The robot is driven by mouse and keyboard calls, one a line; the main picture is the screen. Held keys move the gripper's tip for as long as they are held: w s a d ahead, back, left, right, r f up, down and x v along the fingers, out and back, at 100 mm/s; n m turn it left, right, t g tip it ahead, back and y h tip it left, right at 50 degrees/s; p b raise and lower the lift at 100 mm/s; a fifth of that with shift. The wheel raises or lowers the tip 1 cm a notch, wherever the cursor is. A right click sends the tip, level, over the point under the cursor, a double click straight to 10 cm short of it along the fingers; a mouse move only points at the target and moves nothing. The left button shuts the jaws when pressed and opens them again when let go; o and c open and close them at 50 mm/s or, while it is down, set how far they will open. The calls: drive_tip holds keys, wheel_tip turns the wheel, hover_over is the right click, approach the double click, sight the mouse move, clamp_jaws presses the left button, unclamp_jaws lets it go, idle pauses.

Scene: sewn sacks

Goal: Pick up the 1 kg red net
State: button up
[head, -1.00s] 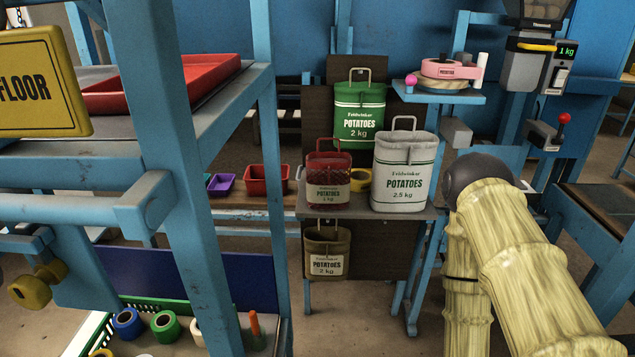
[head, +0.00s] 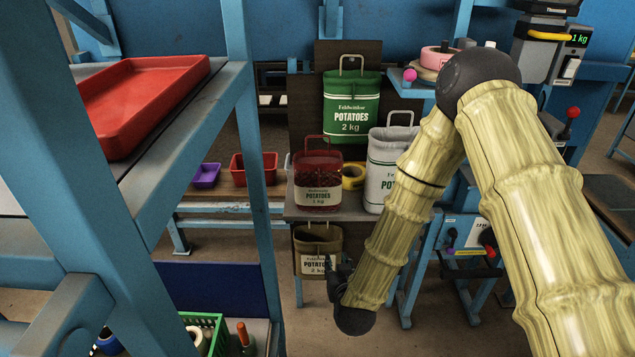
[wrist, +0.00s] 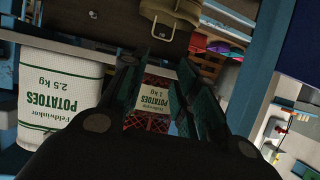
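The 1 kg red net (head: 318,168) stands upright on the small grey shelf in the head view, with a pale label and a thin red handle. In the wrist view the red net (wrist: 154,98) appears upside down between the fingers, partly hidden by them. My gripper (head: 340,280) is low in front of the shelf, below and to the right of the net in the head picture. In the wrist view my gripper (wrist: 157,66) has its fingers apart and nothing held between them.
The white 2.5 kg sack (head: 380,172) stands right of the net, partly behind my arm. A yellow roll (head: 352,177) sits between them. A green 2 kg sack (head: 351,105) hangs behind; a brown sack (head: 318,245) hangs below. A blue rack post (head: 255,180) stands left.

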sight(318, 175)
drive_tip(key=w+a+r+t+h+p, duration=0.15)
drive_tip(key=w+r, duration=0.25)
drive_tip(key=r, duration=0.4)
drive_tip(key=w+a+r+t, duration=0.3)
drive_tip(key=w+r, duration=0.1)
drive_tip(key=r, duration=0.5)
drive_tip(key=shift+m, duration=0.4)
drive_tip(key=shift+w+a+f+p, duration=0.15)
drive_tip(key=shift+w+p, duration=0.65)
drive_tip(key=shift+w, duration=1.85)
drive_tip(key=shift+w+a+p, duration=0.15)
drive_tip(key=shift+w+p, duration=0.65)
drive_tip(key=shift+w, duration=1.8)
clamp_jaws()
